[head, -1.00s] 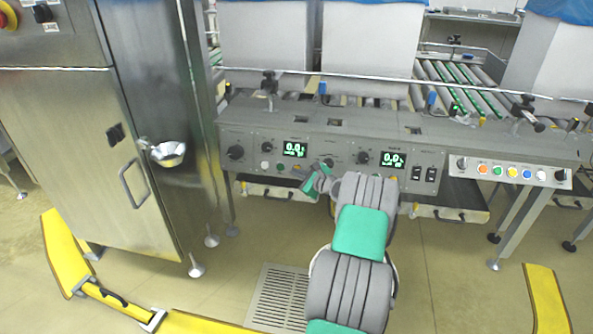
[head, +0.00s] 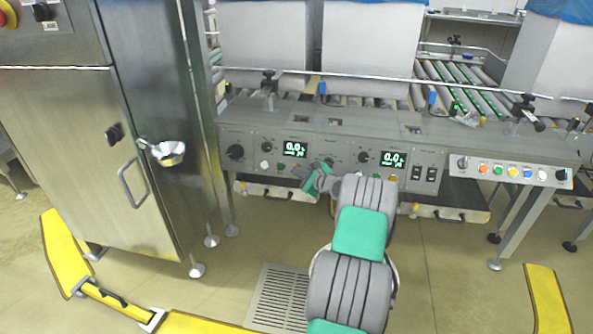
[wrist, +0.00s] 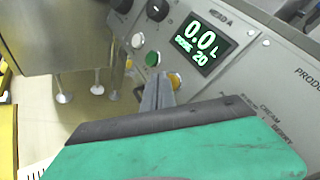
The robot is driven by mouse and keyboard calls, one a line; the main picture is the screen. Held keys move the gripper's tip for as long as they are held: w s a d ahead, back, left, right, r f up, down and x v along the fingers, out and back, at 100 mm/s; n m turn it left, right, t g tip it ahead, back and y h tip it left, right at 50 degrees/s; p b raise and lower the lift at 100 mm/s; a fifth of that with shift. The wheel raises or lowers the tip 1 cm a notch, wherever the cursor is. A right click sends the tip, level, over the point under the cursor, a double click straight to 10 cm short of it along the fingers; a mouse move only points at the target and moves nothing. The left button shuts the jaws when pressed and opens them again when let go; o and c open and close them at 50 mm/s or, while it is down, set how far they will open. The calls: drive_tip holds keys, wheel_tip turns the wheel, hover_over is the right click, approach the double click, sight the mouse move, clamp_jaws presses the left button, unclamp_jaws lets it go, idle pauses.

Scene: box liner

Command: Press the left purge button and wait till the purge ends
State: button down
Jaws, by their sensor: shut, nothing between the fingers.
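The left control panel has a lit display (head: 295,149), also in the wrist view (wrist: 203,40), showing 0.0 L and a smaller line ending in 20. Below it are a white button (wrist: 137,40), a green button (wrist: 152,58) and a yellow button (wrist: 175,80). Their labels are too small to read, so I cannot tell which is the purge button. My gripper (head: 300,171) is shut and empty, its dark fingertips (wrist: 160,80) beside the yellow button in the wrist view. I cannot tell whether they touch it; part of the panel behind the fingers is hidden.
A second panel section has its own display (head: 393,159) reading 0.0. A box with coloured buttons (head: 512,172) is at right. A steel cabinet (head: 150,150) with a metal funnel stands left. A rail (head: 400,81) runs above the panel, before large white boxes.

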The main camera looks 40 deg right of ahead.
drive_tip(key=shift+w+d+f+b, duration=0.15)
drive_tip(key=shift+w+d+b, duration=0.1)
drive_tip(key=shift+b, duration=0.05)
idle(0.4)
idle(0.3)
drive_tip(key=shift+s+a+r+p, duration=0.25)
drive_tip(key=shift+s+a+p, duration=0.3)
drive_tip(key=shift+p, duration=0.3)
